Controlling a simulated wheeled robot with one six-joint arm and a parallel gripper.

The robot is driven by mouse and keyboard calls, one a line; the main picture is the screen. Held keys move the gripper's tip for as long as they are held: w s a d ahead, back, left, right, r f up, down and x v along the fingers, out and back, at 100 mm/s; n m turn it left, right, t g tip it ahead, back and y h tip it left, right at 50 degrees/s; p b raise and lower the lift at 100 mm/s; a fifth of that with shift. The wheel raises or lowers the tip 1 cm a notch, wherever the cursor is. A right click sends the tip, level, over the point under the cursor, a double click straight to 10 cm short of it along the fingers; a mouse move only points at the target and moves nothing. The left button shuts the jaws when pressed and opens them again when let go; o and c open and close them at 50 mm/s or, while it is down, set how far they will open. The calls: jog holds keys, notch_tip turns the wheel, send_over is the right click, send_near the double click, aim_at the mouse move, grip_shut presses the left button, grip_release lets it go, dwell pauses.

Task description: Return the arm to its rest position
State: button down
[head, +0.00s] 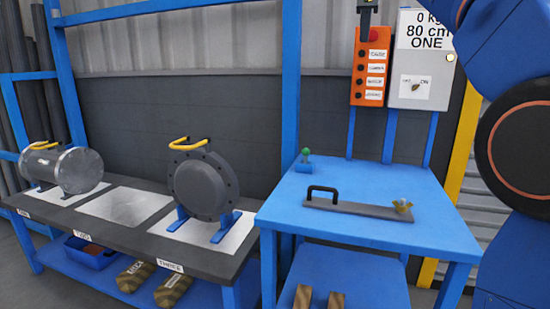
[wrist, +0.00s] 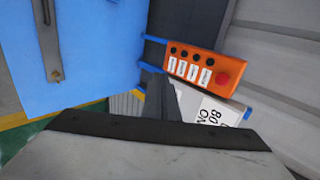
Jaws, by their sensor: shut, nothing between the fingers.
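My arm (head: 510,110) is raised at the right edge of the head view, blue with a dark round joint cover. In the wrist view, the grey body of my tool fills the bottom edge. My gripper (wrist: 157,85) shows as a dark narrow shape jutting up from it, shut and empty. Behind it are the orange button box (wrist: 205,69) and the sign plate (wrist: 212,112), which it partly covers. In the head view, the same button box (head: 371,66) and the grey panel with its sign (head: 423,60) are on the blue frame.
The blue table (head: 345,228) holds a flat bar with a black handle (head: 358,206) and a small green-knobbed part (head: 305,160). The dark bench (head: 118,237) holds a dark flanged shell (head: 204,184) and a metal cylinder (head: 65,168). A blue post (head: 290,80) stands between them.

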jog(key=s+d+f+n+g+y, duration=0.1)
jog(key=s+f+n, duration=0.6)
jog(key=s+f, duration=0.6)
jog(key=s+d+f+n+g+y, duration=0.1)
jog(key=s+d+f+n, duration=0.1)
jog(key=s+f+n, duration=0.5)
jog(key=s+d+f+n+g+y, duration=0.1)
jog(key=s+f+n, duration=0.6)
jog(key=s+f, duration=1.2)
notch_tip(320, 180, down, 17)
jog(key=shift+s+d+f+g, duration=0.2)
jog(key=shift+s+d+g, duration=0.05)
jog(key=shift+d+g, duration=0.4)
